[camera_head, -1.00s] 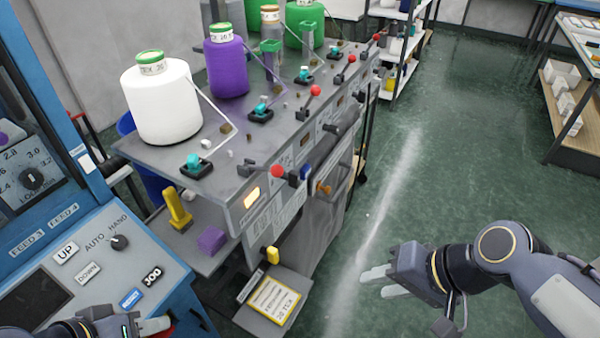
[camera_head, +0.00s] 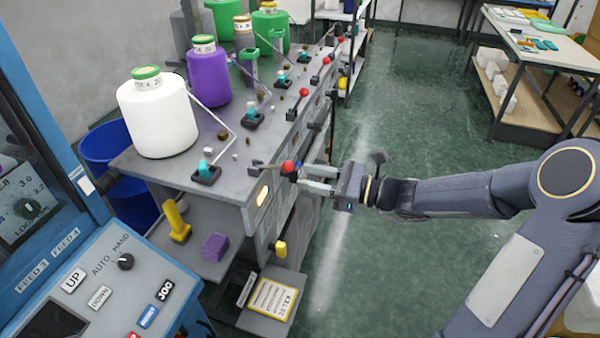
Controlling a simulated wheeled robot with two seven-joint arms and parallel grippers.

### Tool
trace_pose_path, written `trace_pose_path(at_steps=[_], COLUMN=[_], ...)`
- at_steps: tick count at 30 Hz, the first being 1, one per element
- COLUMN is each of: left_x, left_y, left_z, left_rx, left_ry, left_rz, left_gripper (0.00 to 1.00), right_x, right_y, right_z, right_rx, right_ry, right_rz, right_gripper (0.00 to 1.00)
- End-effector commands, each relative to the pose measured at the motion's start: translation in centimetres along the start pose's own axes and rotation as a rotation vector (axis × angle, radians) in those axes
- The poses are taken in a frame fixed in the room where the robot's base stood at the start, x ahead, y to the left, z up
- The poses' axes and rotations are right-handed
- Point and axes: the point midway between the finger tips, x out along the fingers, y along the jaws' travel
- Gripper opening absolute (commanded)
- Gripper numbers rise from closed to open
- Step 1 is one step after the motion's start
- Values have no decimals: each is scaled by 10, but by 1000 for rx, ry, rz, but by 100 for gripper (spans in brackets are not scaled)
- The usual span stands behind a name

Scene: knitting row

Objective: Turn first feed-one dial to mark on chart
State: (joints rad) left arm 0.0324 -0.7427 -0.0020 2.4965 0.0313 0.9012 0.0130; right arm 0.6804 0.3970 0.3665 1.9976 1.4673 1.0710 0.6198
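A dark round dial (camera_head: 27,207) on a pale scale reading about 3.0 and 3.2 shows at the left edge, behind the blue machine's frame. I cannot tell which feed it belongs to. Labels below it seem to read FEED 3 and another FEED. A yellow-bordered card (camera_head: 272,300) reading 20 TEX lies on a low shelf; I cannot tell whether it is the chart. My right gripper (camera_head: 302,178) is open, its two fingers apart, close beside the nearest red-knobbed lever (camera_head: 288,167). I cannot tell whether they touch. My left gripper is out of view.
A grey bench (camera_head: 150,172) carries white (camera_head: 158,120) and purple (camera_head: 209,78) yarn cones, with green ones behind. The blue control panel (camera_head: 105,285) has a black knob (camera_head: 125,261). A blue bin (camera_head: 105,150) stands behind.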

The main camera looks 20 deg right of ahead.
Motion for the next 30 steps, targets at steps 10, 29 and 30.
trace_pose_path(at_steps=[10,29,30], left_x=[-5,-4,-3], left_y=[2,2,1], left_z=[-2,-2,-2], left_rx=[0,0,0], left_ry=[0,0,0], left_rz=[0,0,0], left_gripper=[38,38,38], right_x=[29,28,28], right_y=[0,0,0], right_z=[0,0,-1], right_rx=[-2,-5,-9], right_ry=[2,2,2], right_rz=[1,1,1], right_gripper=[36,0,0])
